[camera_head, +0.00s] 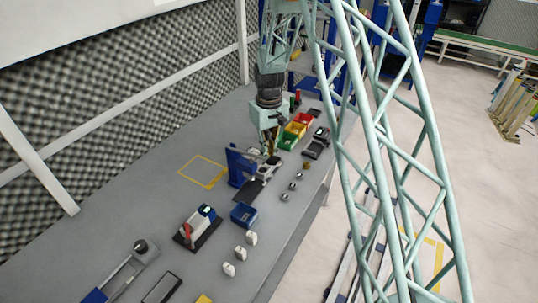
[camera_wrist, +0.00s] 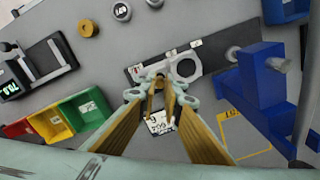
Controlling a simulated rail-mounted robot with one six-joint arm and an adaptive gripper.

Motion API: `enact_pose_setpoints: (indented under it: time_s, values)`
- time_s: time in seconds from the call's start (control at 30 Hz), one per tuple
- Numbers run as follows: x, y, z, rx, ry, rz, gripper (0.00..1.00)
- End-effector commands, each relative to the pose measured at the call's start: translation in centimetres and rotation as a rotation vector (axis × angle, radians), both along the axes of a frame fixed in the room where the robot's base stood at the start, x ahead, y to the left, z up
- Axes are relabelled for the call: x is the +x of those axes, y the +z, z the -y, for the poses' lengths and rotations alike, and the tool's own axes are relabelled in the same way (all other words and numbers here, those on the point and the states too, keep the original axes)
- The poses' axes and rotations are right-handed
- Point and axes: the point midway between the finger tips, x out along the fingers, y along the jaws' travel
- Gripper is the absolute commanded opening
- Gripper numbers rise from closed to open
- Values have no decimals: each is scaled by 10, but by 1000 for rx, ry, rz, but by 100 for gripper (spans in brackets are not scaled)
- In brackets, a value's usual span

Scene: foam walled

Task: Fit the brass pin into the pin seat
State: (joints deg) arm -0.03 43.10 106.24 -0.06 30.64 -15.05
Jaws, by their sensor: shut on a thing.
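My gripper (camera_wrist: 160,92) shows in the wrist view with long brass-coloured fingers close together at the tips. It is shut on a small brass piece, likely the brass pin (camera_wrist: 159,82), mostly hidden between the tips. A grey ring-shaped fitting (camera_wrist: 184,68), possibly the pin seat, lies on a dark plate (camera_wrist: 208,56) just beyond the tips. I cannot tell whether the pin touches it. In the head view my gripper (camera_head: 269,150) points down close beside the blue press (camera_head: 238,164).
A round brass piece (camera_wrist: 88,26) and grey cylinders (camera_wrist: 121,11) stand on the bench. Yellow (camera_wrist: 50,121), green and red bins stand nearby. The blue press (camera_wrist: 262,85) rises close on the right in the wrist view. A yellow-outlined bench area (camera_head: 203,171) is clear.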

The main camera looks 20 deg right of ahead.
Motion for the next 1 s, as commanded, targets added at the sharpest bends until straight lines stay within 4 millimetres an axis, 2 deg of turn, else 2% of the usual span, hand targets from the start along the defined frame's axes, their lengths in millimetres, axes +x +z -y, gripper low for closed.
enact_pose_setpoints:
  time_s: [1.0]
  values:
    - [0,-12,0,0,0,0,0]
